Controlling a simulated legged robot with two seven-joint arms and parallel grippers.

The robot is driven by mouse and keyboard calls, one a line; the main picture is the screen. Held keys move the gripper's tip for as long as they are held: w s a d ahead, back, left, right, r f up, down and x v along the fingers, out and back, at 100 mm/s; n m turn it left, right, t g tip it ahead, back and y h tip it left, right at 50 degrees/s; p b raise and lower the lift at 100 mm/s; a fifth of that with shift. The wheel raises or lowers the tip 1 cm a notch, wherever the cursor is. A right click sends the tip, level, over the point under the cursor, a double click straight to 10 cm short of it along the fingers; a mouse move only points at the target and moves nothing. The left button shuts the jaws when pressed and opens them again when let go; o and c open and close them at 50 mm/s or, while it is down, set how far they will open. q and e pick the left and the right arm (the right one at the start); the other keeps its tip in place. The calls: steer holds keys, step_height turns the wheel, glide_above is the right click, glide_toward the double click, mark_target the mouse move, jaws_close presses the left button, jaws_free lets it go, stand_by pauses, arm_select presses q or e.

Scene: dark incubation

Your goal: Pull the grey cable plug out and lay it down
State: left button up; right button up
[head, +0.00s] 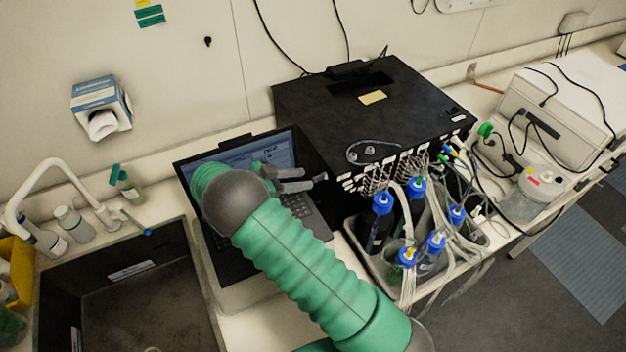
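My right arm, in a green sleeve, reaches up from the bottom. Its grey gripper (308,179) points right, over the laptop (316,222), toward the near left corner of the black box (375,100). The two fingers look apart, with a narrow gap between them. A small light grey piece (320,177) shows just beyond the fingertips, by the box. It may be the grey cable plug, but it is too small to be sure. I cannot tell whether the fingers touch it. My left gripper is not in view.
A tray (379,272) of blue-capped bottles (383,204) with many tubes stands in front of the box. A sink (140,300) with a white tap (45,178) is at left. A clear container (530,197) and a white case (545,125) stand at right.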

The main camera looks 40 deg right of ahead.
mark_target(313, 179)
steer(key=s+d, duration=0.2)
steer(key=shift+d+f, duration=0.3)
steer(key=shift+d, duration=0.1)
steer(key=shift+d+f, duration=0.1)
steer(key=shift+d, duration=0.1)
steer(key=shift+w+d+f, duration=0.1)
steer(key=shift+w+f, duration=0.1)
steer(key=shift+w, duration=0.1)
steer(key=shift+s+r, duration=0.2)
steer(key=shift+s, duration=0.05)
steer(key=shift+w+f, duration=0.15)
steer(key=shift+s, duration=0.2)
jaws_close()
